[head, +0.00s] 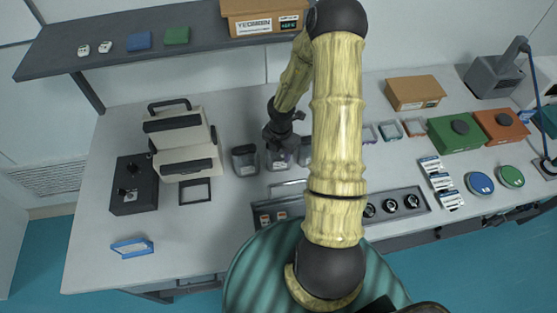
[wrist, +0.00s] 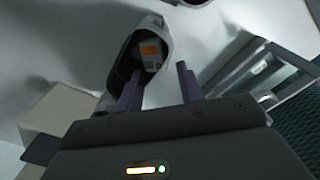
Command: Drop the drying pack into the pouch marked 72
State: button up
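Three dark-topped pouches stand in a row mid-table: a left one (head: 245,161), a middle one (head: 279,161) and a right one (head: 305,152), partly hidden by my arm. Their markings are too small to read. My gripper (head: 279,142) is over the middle pouch. In the wrist view my gripper (wrist: 159,82) has its two purple fingers apart with nothing held between them. Beyond the fingertips is an open pouch (wrist: 168,25) with a dark mouth. A small pale pack with an orange mark, apparently the drying pack (wrist: 151,52), shows inside that mouth.
A front tray (head: 330,212) holds small orange-marked packs (head: 281,214) at left and round dark items at right. A beige machine (head: 180,140) and a black box (head: 134,185) stand left. Green (head: 455,133) and orange (head: 500,126) boxes stand right. A shelf (head: 90,58) overhangs the back.

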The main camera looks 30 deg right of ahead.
jog(key=shift+o, duration=1.1)
jog(key=shift+r, duration=0.1)
notch_tip(320, 180, up, 17)
dwell(0.5)
